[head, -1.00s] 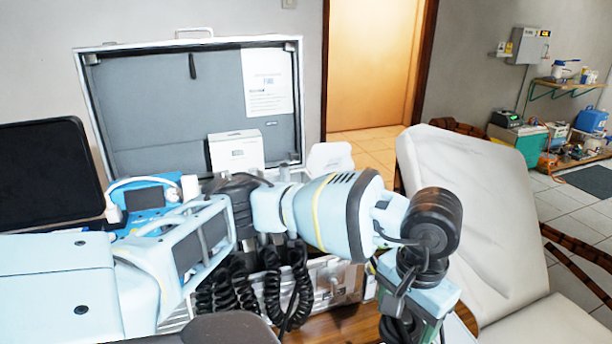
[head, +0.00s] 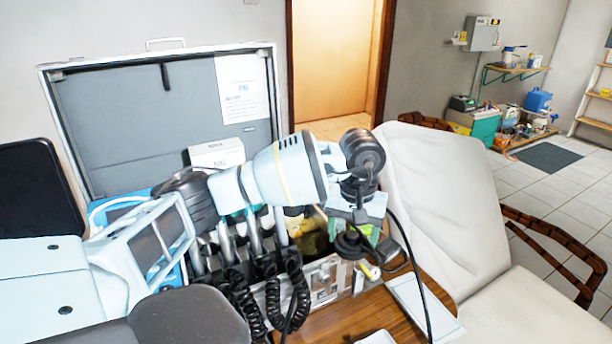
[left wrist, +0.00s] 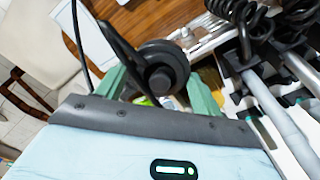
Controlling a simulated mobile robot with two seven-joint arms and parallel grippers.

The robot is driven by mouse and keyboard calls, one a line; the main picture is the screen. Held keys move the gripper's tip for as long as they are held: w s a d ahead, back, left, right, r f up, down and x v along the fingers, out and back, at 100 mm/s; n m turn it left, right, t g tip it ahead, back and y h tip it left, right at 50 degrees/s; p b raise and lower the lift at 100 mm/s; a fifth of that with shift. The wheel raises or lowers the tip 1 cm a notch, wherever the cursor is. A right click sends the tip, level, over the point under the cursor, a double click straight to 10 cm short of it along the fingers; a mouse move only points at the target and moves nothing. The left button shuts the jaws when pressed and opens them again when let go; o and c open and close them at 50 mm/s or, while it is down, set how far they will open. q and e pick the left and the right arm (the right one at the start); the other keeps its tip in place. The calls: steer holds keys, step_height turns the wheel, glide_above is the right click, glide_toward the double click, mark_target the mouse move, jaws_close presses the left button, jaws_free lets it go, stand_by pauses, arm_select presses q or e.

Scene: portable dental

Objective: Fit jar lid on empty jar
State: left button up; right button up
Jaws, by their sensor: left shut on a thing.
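My left gripper (head: 362,250) hangs fingers down over the right front part of the open case. In the left wrist view its two green fingers (left wrist: 160,92) are on either side of a round black disc with a raised centre (left wrist: 160,74), which looks like the jar lid. The gripper is shut on it. In the head view this black piece (head: 350,243) shows small and partly hidden under the gripper. I cannot pick out the empty jar in either view. My right gripper is out of view.
The open case (head: 160,62) holds handpieces with coiled black cords (head: 268,290). A white box (head: 217,156) stands in it. A white tray or sheet (head: 422,305) lies on the wooden table (head: 385,310) to the right. A pale reclining chair (head: 445,205) stands beyond the table.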

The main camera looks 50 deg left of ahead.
arm_select(q)
steer(key=a+r+n+p, duration=0.3)
steer(key=a+r+n, duration=0.1)
steer(key=a, duration=0.8)
steer(key=shift+w+a+r+n, duration=0.25)
steer(key=shift+r+n, duration=0.15)
steer(key=shift+r, duration=0.25)
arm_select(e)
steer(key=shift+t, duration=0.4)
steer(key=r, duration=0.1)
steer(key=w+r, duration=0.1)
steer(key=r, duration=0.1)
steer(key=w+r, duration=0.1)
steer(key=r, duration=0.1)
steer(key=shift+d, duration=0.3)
arm_select(q)
steer(key=shift+f, duration=0.2)
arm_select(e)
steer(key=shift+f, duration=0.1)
arm_select(q)
steer(key=shift+f+b, duration=0.35)
steer(key=shift+f, duration=1.15)
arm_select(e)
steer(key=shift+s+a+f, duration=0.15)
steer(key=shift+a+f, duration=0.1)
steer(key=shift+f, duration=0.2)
arm_select(q)
steer(key=shift+d+f, duration=0.1)
steer(key=shift+f, duration=0.05)
